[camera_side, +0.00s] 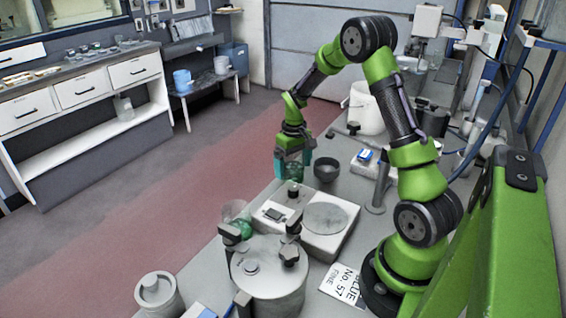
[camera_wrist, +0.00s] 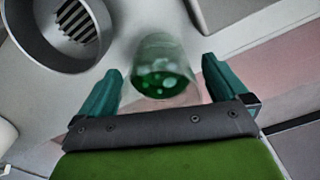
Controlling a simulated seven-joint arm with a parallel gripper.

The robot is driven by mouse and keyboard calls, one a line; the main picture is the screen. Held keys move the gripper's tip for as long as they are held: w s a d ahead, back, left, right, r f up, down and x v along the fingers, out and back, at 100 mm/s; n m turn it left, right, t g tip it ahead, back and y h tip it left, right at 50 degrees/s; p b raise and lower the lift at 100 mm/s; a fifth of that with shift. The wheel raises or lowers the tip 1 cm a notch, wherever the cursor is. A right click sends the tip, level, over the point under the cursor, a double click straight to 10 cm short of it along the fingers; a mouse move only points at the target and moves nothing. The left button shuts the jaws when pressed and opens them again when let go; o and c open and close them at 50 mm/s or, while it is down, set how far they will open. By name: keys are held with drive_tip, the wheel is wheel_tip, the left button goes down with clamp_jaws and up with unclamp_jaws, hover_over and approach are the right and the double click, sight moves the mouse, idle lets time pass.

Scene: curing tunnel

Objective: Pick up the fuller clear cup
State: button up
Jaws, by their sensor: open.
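A clear cup (camera_wrist: 165,72) with green liquid and pale bubbles in it shows in the wrist view, between and just beyond the fingertips. My gripper (camera_wrist: 161,66) is open, with one teal finger on each side of the cup and gaps between. In the side view my gripper (camera_side: 293,163) points down near the bench's left edge; the cup there is hard to tell from the teal fingers. Another clear cup (camera_side: 234,210) with green in its lower part stands further front in the side view, partly hidden by a lidded pot. I cannot compare the two fill levels.
A dark bowl (camera_side: 327,168) stands right of my gripper; a round dark vessel (camera_wrist: 58,32) shows upper left in the wrist view. A scale (camera_side: 312,226) and a clamped metal pot (camera_side: 268,275) stand in front. A white bucket (camera_side: 365,108) stands behind.

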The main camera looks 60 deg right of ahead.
wheel_tip(320, 180, down, 2)
drive_tip(key=shift+f, duration=0.1)
drive_tip(key=c, duration=1.1)
drive_tip(key=shift+c, duration=0.2)
